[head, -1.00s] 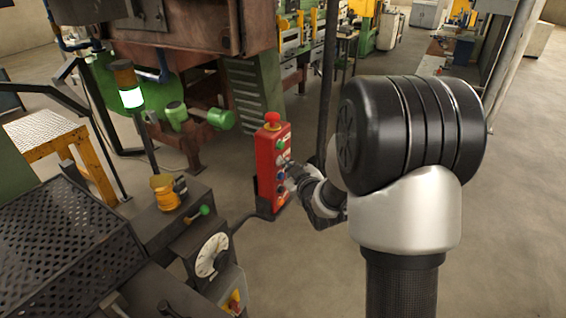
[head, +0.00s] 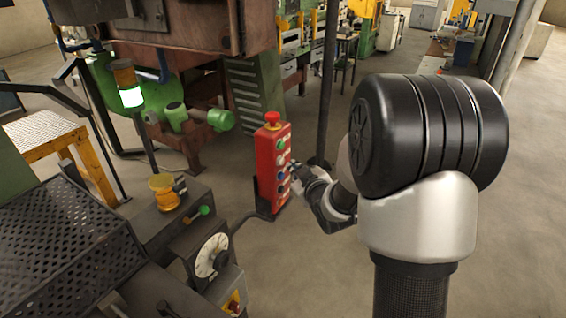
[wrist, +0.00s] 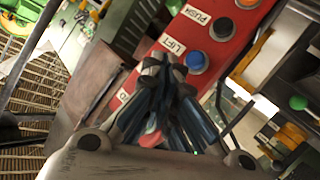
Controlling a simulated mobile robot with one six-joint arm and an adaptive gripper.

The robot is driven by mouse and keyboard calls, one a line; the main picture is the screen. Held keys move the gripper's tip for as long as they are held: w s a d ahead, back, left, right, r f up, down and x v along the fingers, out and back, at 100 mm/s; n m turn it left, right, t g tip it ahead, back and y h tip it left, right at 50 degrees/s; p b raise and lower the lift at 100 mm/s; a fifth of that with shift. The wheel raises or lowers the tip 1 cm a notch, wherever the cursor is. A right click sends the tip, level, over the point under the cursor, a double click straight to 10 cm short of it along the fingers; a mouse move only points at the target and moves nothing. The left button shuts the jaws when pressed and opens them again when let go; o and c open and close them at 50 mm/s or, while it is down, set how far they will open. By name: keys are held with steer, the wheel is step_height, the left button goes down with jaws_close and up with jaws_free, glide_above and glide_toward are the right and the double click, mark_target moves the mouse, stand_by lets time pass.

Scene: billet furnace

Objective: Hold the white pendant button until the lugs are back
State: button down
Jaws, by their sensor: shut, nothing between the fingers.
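The red pendant (head: 264,167) stands upright at the centre of the head view, with a red mushroom knob (head: 272,118) on top and a column of coloured buttons. I cannot make out the white button or the lugs.
A signal lamp (head: 131,96) glows pale green-white at left. A dark console with a dial (head: 212,256) and a green-knobbed lever stands at lower left. A dark post (head: 328,80) rises behind the pendant. Floor at lower centre is clear.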

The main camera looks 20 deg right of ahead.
steer(key=s+d, duration=0.1)
steer(key=s, duration=0.1)
steer(key=s+d, duration=0.2)
steer(key=shift+b, duration=0.3)
steer(key=shift+r, duration=0.1)
steer(key=s+a+r+m+g, duration=0.1)
steer(key=s+a+g, duration=0.2)
steer(key=s, duration=0.7)
steer(key=s+a+r+m+g, duration=0.2)
steer(key=s+a+g, duration=0.1)
steer(key=s+a, duration=0.5)
steer(key=s+a+r+m+g+y, duration=0.1)
steer(key=s+a+g, duration=0.3)
steer(key=s, duration=0.9)
steer(key=shift+s+a+r, duration=0.4)
steer(key=shift+a, duration=0.8)
